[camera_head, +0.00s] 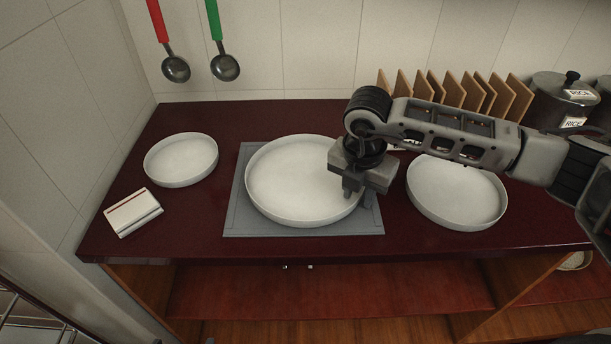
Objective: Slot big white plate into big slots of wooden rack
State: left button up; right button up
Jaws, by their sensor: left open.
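The big white plate (300,182), round with a raised rim, lies on a grey mat (238,222) in the middle of the counter. My right gripper (354,193) comes in from the right, pointing down at the plate's right rim. Its fingers are at the rim and hide part of it; whether they are shut on it I cannot tell. The wooden rack (465,92), with several upright slats, stands at the back right against the wall, its lower part hidden behind my right arm. My left gripper is not in view.
A smaller white plate (181,160) lies at left, another white plate (457,195) at right, partly under my right arm. A white box (132,212) lies front left. Pots labelled RICE (562,98) stand back right. Two ladles (176,69) (225,67) hang at back left.

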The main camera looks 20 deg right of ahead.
grip_shut()
jog(key=shift+r, duration=0.15)
